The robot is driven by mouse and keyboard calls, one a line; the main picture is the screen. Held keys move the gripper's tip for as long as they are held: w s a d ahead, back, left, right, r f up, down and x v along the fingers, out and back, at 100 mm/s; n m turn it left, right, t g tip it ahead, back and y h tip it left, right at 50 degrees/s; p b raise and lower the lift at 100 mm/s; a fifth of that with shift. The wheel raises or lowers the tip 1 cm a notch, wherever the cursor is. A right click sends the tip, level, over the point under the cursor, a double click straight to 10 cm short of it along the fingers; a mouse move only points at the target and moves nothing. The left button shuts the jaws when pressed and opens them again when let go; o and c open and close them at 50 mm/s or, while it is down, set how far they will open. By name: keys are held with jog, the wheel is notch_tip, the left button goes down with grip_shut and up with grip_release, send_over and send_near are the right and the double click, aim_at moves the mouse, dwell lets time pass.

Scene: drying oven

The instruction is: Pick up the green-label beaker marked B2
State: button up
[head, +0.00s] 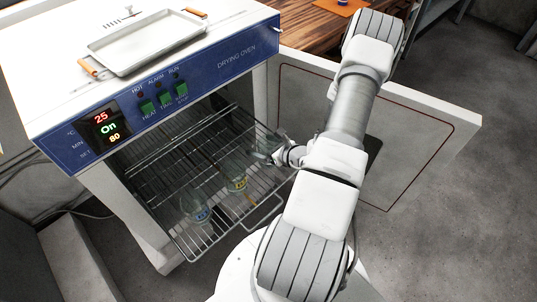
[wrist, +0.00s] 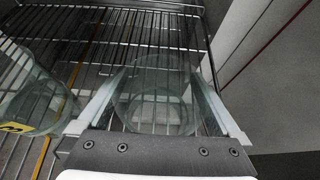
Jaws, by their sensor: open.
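A clear glass beaker (wrist: 155,112) stands on the wire rack between the two fingers of my gripper (wrist: 158,88) in the wrist view. The gripper is open, with one finger on each side of the beaker; I cannot tell if either touches the glass. No label shows on this beaker in the wrist view, so I cannot read B2. In the head view my gripper (head: 272,153) is at the rack's right side and hides most of this beaker. A yellow-label beaker (head: 237,181) stands to its left and also shows in the wrist view (wrist: 28,95).
A blue-label beaker (head: 196,208) stands nearer the front of the wire rack (head: 180,160). The rack sticks out of the open drying oven (head: 190,92). The oven door (head: 425,140) is open on the right. A metal tray (head: 148,45) lies on top.

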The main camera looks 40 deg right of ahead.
jog(key=c, duration=1.2)
jog(key=shift+r, duration=0.15)
